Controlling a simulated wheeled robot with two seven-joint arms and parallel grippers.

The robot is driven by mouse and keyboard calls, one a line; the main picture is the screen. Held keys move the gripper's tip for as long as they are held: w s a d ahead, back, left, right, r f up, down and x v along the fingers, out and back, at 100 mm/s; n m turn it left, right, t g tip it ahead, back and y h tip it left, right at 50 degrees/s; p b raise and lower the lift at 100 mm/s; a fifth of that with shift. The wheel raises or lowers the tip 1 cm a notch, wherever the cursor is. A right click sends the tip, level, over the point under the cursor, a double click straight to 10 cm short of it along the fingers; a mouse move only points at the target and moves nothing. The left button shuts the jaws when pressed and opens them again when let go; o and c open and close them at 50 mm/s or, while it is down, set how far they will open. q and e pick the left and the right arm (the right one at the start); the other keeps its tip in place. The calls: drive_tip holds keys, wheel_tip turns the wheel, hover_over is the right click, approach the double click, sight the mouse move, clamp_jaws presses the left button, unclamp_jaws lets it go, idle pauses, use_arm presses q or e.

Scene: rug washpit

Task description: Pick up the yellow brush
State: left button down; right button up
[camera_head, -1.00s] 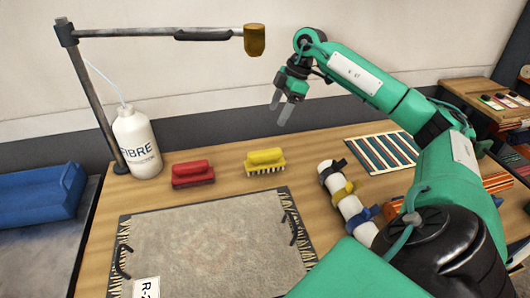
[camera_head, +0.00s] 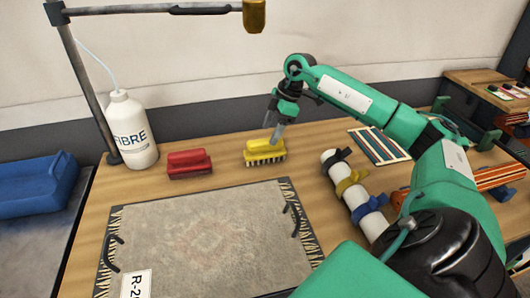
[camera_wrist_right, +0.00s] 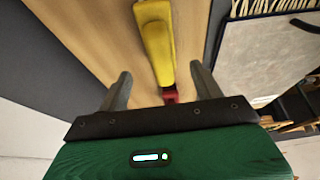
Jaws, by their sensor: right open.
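The yellow brush (camera_head: 265,151) lies bristles down on the wooden table, behind the rug sample, with the red brush (camera_head: 189,163) to its left. My right gripper (camera_head: 277,132) is open just above the right part of the yellow brush, its fingers pointing down. In the right wrist view the yellow brush (camera_wrist_right: 155,40) stretches lengthwise ahead of the gap between the two fingers (camera_wrist_right: 160,90). Nothing is held. My left gripper is not in view.
A grey rug sample (camera_head: 205,240) in a dark frame lies in front of the brushes. A white bottle (camera_head: 131,130) and lamp post (camera_head: 90,90) stand left. A white roll with straps (camera_head: 350,185) and a striped mat (camera_head: 380,146) lie right.

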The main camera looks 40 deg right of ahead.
sight(267, 139)
drive_tip(key=shift+x, duration=1.6)
drive_tip(key=x, duration=0.4)
drive_tip(key=shift+s+f+p, duration=0.15)
drive_tip(key=shift+f+p, duration=0.1)
drive_tip(key=shift+p, duration=0.05)
drive_tip(key=shift+f, duration=0.25)
drive_tip(key=c, duration=1.2)
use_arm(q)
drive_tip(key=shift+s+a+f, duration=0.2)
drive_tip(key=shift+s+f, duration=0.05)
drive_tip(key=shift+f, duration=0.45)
use_arm(e)
drive_tip(key=shift+o, duration=0.2)
drive_tip(key=shift+r, duration=0.15)
drive_tip(key=shift+r, duration=0.6)
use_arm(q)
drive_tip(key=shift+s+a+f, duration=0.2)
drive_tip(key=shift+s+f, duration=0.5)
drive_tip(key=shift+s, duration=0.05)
use_arm(e)
wheel_tip(267, 139, up, 19)
drive_tip(key=shift+f, duration=0.2)
